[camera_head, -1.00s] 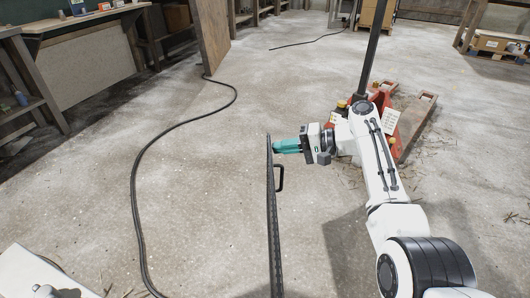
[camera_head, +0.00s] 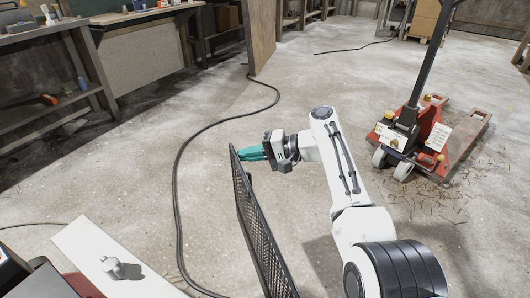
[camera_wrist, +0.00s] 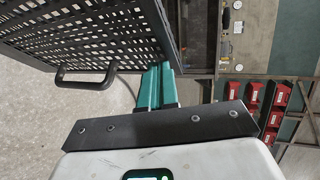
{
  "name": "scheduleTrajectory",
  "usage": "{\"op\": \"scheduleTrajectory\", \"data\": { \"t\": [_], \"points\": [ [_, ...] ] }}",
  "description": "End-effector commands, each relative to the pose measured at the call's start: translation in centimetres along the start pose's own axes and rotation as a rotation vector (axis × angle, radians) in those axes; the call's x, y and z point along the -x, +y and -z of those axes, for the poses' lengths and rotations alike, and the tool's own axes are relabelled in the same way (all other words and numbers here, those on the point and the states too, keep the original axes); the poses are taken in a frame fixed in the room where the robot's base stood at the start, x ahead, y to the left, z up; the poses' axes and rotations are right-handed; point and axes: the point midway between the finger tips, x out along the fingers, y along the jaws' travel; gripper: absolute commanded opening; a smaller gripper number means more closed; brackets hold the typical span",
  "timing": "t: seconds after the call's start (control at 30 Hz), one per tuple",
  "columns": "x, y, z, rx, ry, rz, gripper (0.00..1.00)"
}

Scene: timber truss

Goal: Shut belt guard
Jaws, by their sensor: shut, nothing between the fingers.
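The belt guard (camera_head: 262,232) is a dark mesh panel in a black frame. In the head view it stands upright at lower centre, seen at a steep angle. In the wrist view its mesh (camera_wrist: 85,32) fills the upper left, with a black bar handle (camera_wrist: 87,82) on the near side. My gripper (camera_head: 246,153) has teal fingers, shut and empty. They lie at the guard's far upper edge, to the right of it, and appear to touch it. The fingers (camera_wrist: 157,85) also show in the wrist view, beside the handle and not around it.
A white surface with a small metal part (camera_head: 112,267) lies at lower left. A black cable (camera_head: 180,190) runs over the floor left of the guard. A red pallet jack (camera_head: 432,140) stands at right. Workbenches (camera_head: 70,50) line the left. Floor between is open.

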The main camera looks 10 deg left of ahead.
Motion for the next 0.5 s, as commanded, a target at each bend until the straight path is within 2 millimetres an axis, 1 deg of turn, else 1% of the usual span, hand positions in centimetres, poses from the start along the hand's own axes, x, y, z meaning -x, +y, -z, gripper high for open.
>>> {"op": "scheduleTrajectory", "data": {
  "t": [0.03, 0.3, 0.5],
  "points": [
    [-0.6, -0.2, -0.3, 0.005, -0.013, 0.000, 0.00],
    [-2.9, -0.9, -1.6, 0.020, -0.067, 0.000, 0.00],
    [-4.5, -1.4, -2.7, 0.022, -0.064, 0.000, 0.00]
  ]
}}
